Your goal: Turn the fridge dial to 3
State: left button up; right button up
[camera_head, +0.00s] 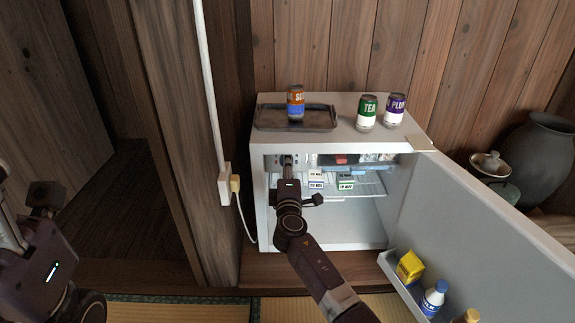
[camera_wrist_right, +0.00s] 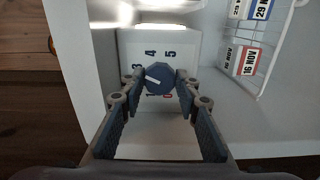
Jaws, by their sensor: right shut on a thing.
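The blue fridge dial (camera_wrist_right: 160,78) sits on a white panel (camera_wrist_right: 190,45) inside the open fridge (camera_head: 375,236). Numbers are printed around it, with 3, 4 and 5 readable. Its white mark points left and slightly up, near the 3; the left finger partly covers that side. My right gripper (camera_wrist_right: 159,84) is shut on the dial, one finger on each side. In the head view the right gripper (camera_head: 287,163) reaches into the fridge's upper left, and the dial is hidden there. My left gripper (camera_head: 45,196) is at the left edge, its fingers unclear.
A wire shelf (camera_head: 372,188) holds dated cartons (camera_head: 346,182) to the right of my right gripper. The fridge door (camera_head: 480,225) stands open to the right. A tray (camera_head: 270,118) with an orange can (camera_head: 296,103), a green can (camera_head: 367,112) and a purple can (camera_head: 395,110) are on top.

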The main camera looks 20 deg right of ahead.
jog(key=shift+a, duration=0.1)
dwell(0.4)
jog(key=o, duration=1.1)
jog(key=shift+o, duration=0.2)
jog(key=v, duration=1.2)
